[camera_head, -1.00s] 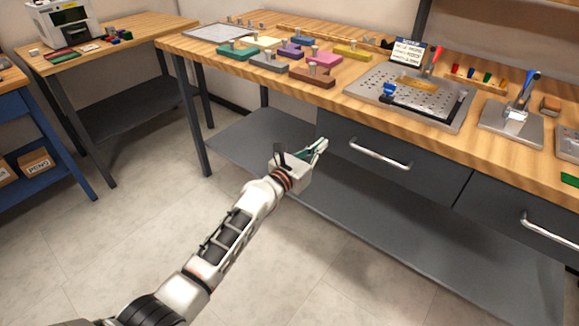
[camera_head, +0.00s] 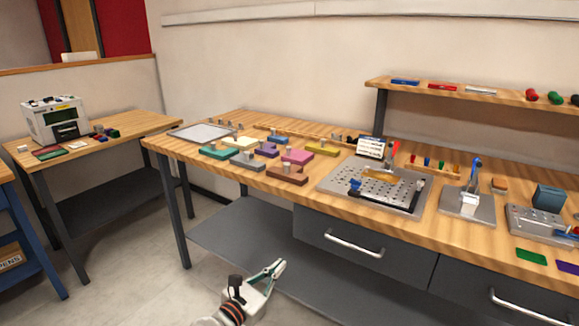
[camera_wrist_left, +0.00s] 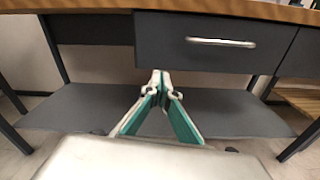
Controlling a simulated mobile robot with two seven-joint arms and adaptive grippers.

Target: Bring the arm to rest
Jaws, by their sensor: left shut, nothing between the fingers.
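My left gripper (camera_head: 277,268) is at the bottom of the head view, in front of the workbench (camera_head: 300,205) and below its top. Its fingers are shut with nothing between them. In the left wrist view the two green-lined fingers (camera_wrist_left: 159,77) meet at their tips. They point at the grey lower shelf (camera_wrist_left: 90,108) and the drawer (camera_wrist_left: 200,45) with a silver handle. Most of the left arm is below the head view's edge. My right gripper is in neither view.
A side table (camera_head: 150,122) holds a white machine (camera_head: 55,118). Open floor (camera_head: 130,290) lies left of the gripper.

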